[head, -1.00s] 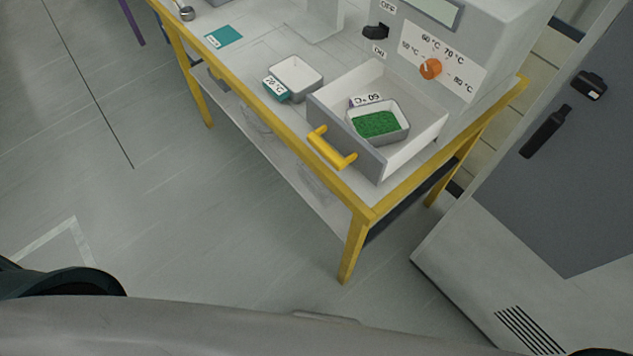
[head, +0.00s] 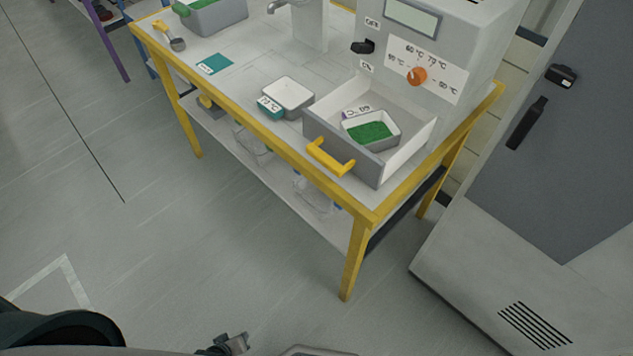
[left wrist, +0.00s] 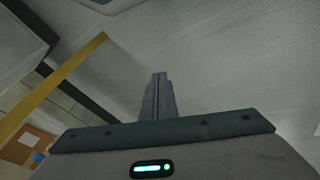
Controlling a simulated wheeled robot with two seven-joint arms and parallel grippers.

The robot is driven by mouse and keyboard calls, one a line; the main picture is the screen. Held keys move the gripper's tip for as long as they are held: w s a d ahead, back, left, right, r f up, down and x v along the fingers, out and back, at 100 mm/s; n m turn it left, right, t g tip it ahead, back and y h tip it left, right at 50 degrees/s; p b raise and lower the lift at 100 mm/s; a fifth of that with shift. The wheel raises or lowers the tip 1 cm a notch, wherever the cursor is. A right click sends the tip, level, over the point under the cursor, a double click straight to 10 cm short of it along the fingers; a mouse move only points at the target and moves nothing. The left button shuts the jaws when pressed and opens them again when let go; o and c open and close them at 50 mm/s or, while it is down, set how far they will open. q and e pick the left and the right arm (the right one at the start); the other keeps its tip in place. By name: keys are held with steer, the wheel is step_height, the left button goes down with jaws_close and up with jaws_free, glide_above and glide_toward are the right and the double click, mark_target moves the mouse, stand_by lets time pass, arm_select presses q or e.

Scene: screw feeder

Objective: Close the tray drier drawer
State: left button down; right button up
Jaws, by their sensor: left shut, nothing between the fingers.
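The tray drier (head: 455,50) is a grey box at the right end of the yellow-edged table. Its drawer (head: 345,150) is pulled out toward me and has a yellow handle (head: 330,158) on its front. Inside the drawer is a small white tray (head: 385,143) of green granules. My left gripper (head: 235,343) is low at the bottom edge of the head view, well below and apart from the handle. In the left wrist view the left fingers (left wrist: 157,95) are together and empty. My right gripper is not in view.
An empty white tray (head: 289,96) with a teal 70 °C label stands left of the drawer. The drier has an orange temperature knob (head: 417,76) and a black switch (head: 363,47). A grey cabinet (head: 480,285) stands to the right. The floor before the table is clear.

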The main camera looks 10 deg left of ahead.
arm_select(q)
steer(key=w+d+r+n+t+h+b, duration=0.1)
steer(key=w+d+r+n+t+h, duration=0.15)
steer(key=w+r+n, duration=0.6)
steer(key=w+d+r+n+t+h, duration=0.1)
steer(key=w+d+r+n+t, duration=0.25)
steer(key=w+r, duration=0.95)
steer(key=s+d+r+n+t+h, duration=0.1)
steer(key=d+r+n+h, duration=0.1)
steer(key=r, duration=0.8)
steer(key=s+d+r+n+t+h, duration=0.1)
steer(key=r+n, duration=0.4)
steer(key=r, duration=0.6)
steer(key=s+d+r+n+t+h+b, duration=0.1)
steer(key=s+d+r+n+h, duration=0.2)
steer(key=r, duration=0.7)
steer(key=shift+s+d+r, duration=0.25)
steer(key=shift+d+r, duration=0.1)
steer(key=shift+d, duration=0.1)
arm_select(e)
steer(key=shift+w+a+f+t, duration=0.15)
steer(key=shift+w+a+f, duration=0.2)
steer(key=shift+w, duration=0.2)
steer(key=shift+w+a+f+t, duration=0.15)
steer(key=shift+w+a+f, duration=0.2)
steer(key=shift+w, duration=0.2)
arm_select(q)
steer(key=shift+w, duration=0.1)
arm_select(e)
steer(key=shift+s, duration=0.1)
